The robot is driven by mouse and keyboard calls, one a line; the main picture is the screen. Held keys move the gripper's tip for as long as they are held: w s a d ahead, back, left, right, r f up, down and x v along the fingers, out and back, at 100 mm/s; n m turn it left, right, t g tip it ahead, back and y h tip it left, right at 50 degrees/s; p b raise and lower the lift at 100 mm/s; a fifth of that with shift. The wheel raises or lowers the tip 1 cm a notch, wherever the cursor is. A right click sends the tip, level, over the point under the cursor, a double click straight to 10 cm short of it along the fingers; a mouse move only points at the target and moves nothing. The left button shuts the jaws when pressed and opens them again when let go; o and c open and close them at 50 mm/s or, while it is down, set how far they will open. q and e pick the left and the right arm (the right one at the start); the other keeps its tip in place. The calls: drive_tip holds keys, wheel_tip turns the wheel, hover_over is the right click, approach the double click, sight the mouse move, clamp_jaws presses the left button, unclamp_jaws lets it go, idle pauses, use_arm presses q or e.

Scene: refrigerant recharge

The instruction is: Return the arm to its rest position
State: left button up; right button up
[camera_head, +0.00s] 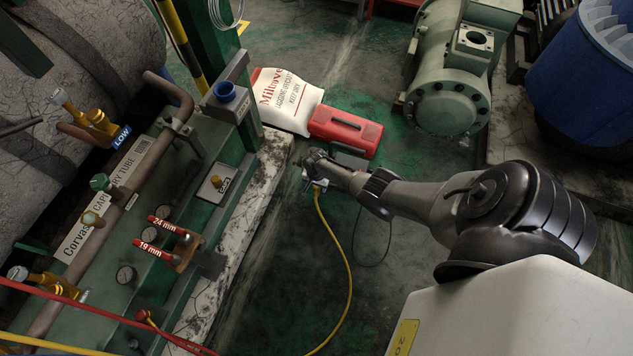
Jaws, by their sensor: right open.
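My right arm (420,198) comes in from the right and reaches to the middle of the view. My right gripper (307,168) is at its end, open, over the dark green floor beside the edge of the concrete plinth. It is small and dark here, so its fingers are hard to make out. A small pale piece (320,184) shows just below the gripper, and a yellow hose (346,270) runs down from there; I cannot tell whether they touch the gripper. My left arm and gripper are not in view.
A red case (345,130) and a white printed bag (287,98) lie just beyond the gripper. Green machinery with pipes, valves and gauges (125,275) fills the left. A green compressor (445,75) and blue drum (585,85) stand at upper right. Floor below the arm is mostly clear.

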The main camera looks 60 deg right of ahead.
drive_tip(key=shift+f, duration=0.4)
drive_tip(key=c, duration=1)
